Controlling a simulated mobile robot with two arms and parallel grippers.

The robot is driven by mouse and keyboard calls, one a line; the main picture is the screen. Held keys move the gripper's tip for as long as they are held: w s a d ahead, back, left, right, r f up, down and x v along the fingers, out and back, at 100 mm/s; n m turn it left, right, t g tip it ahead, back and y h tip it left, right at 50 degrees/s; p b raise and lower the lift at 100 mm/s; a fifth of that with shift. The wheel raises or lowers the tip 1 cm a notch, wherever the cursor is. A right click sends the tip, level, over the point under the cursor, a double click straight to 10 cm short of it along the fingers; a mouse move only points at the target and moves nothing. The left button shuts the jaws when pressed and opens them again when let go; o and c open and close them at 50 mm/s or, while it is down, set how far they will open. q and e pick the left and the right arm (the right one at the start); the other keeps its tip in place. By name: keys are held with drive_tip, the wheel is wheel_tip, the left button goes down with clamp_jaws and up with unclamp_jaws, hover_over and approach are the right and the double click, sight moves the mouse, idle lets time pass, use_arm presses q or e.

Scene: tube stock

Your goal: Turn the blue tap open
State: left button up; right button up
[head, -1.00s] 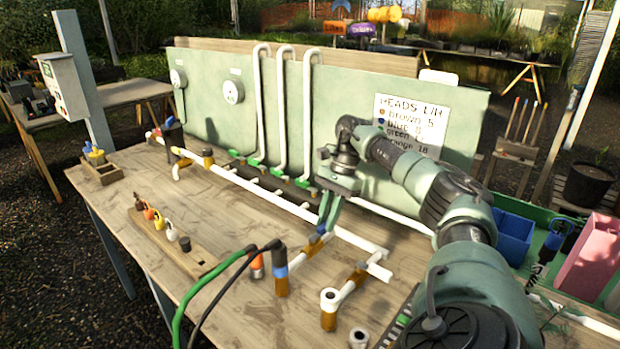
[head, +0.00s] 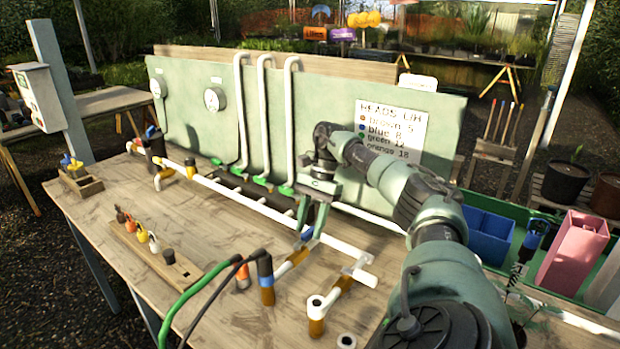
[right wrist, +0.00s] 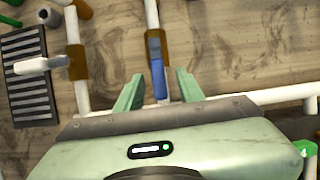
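The blue tap (head: 307,232) sits on a short branch of the white pipe near the middle of the table, where the pipe has a brown collar. My right gripper (head: 309,236) is right over it, pointing down. In the right wrist view the blue tap's lever (right wrist: 158,82) lies between the two open fingers of my right gripper (right wrist: 158,86), with a gap on each side. The lever runs along the pipe branch. My left gripper is not in view.
White pipes (head: 250,205) cross the table behind the tap. A green panel (head: 350,150) with a sign rises behind. A wooden block with coloured pegs (head: 150,248) lies left.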

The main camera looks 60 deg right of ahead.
drive_tip(key=v, duration=0.7)
drive_tip(key=shift+d+r, duration=0.2)
drive_tip(key=shift+r, duration=0.15)
idle(0.5)
